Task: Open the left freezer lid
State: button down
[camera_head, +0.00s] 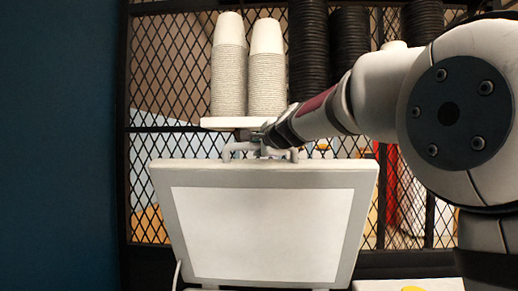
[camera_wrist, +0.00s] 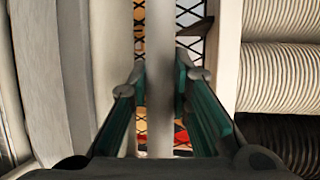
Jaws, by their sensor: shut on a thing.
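The freezer lid (camera_head: 265,235) stands raised and steeply tilted in the head view, its pale panel facing the camera inside a grey frame. Its bar handle (camera_head: 232,148) is at the top edge. My gripper (camera_head: 268,147) reaches the handle from the upper right and is shut on it. In the wrist view my gripper (camera_wrist: 163,80) has its green-padded fingers on both sides of the pale vertical handle bar (camera_wrist: 160,45). The freezer opening below the lid is not visible.
A shelf (camera_head: 222,123) just above the handle bears white cup stacks (camera_head: 229,75) and black cup stacks (camera_head: 308,50). A black wire mesh (camera_head: 165,65) stands behind the lid. A dark blue wall (camera_head: 60,150) fills the left side.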

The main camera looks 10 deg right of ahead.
jog(key=c, duration=1.4)
grip_release()
jog(key=shift+f, duration=0.1)
jog(key=shift+c, duration=0.2)
jog(key=shift+s, duration=0.1)
jog(key=v, duration=1.2)
